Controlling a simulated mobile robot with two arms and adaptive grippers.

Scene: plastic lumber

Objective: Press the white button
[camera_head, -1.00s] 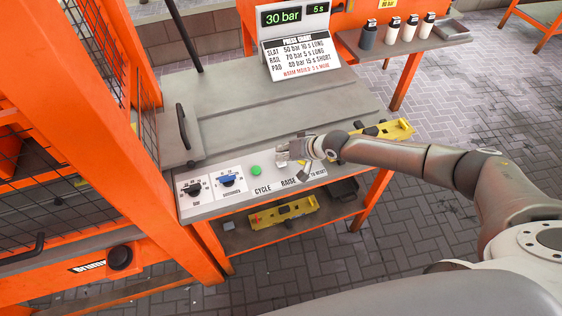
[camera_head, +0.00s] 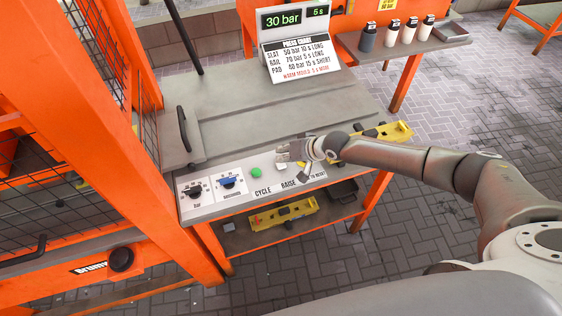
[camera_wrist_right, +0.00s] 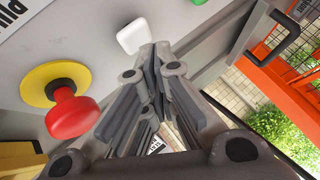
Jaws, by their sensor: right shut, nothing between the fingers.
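The white button (camera_head: 281,165) sits on the grey front panel above the word RAISE, right of the green button (camera_head: 257,172). In the right wrist view the white button (camera_wrist_right: 132,36) is a rounded square just beyond my fingertips. My right gripper (camera_head: 280,153) is shut and empty, just behind and above the white button in the head view. In the wrist view its fingertips (camera_wrist_right: 157,50) appear close beside the button; I cannot tell whether they touch it. My left gripper is not in view.
A red mushroom button (camera_wrist_right: 72,115) on a yellow ring is close beside my fingers. Two knobs, black (camera_head: 195,190) and blue (camera_head: 229,182), sit left on the panel. The display (camera_head: 283,18) reads 30 bar and 5 s. Orange frame posts (camera_head: 110,130) stand left.

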